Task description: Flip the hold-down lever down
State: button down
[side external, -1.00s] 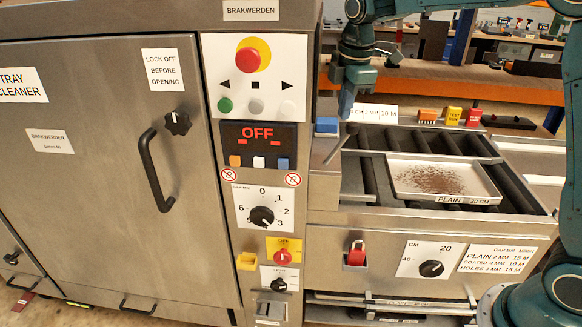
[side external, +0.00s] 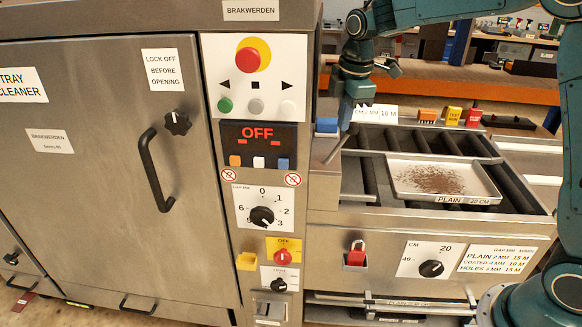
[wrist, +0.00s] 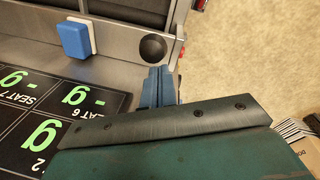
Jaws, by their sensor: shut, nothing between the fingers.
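A slanted grey metal lever (side external: 339,149) stands at the left end of the roller bed, beside a blue block (side external: 326,126); it looks like the hold-down lever. My gripper (side external: 346,124) is shut and empty, with its blue fingertips at or just behind the lever's upper end. I cannot tell whether they touch. In the wrist view my closed fingers (wrist: 158,72) point at a round black knob (wrist: 153,47), just beyond their tips. This may be the lever's end seen head-on. The blue block (wrist: 75,39) is left of it there.
A soiled tray (side external: 400,193) lies on the rollers, right of the lever. The cabinet side (side external: 313,100) rises close on the left. Orange, yellow and red blocks (side external: 453,116) stand along the back rail. A seat display panel (wrist: 60,110) lies left of my fingers.

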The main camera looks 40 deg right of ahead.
aim_at(357, 131)
jog(key=shift+s+d+f+t+y, duration=0.1)
jog(key=shift+s+d+t+y, duration=0.2)
jog(key=shift+s, duration=0.05)
jog(key=shift+s+d+f+t+y, duration=0.3)
jog(key=shift+s+d+t+y, duration=0.1)
jog(key=shift+s+d, duration=0.15)
jog(key=shift+s+d+f+t+y, duration=0.3)
jog(key=shift+s+d+t+y, duration=0.1)
jog(key=shift+s+d, duration=0.1)
jog(key=s+d+f+t+y, duration=0.4)
jog(key=f, duration=0.2)
jog(key=shift+f+m, duration=0.25)
jog(key=shift+m, duration=0.05)
jog(key=shift+f, duration=0.15)
jog(key=shift+s+d, duration=0.15)
jog(key=v, duration=1)
dwell(0.3)
dwell(0.4)
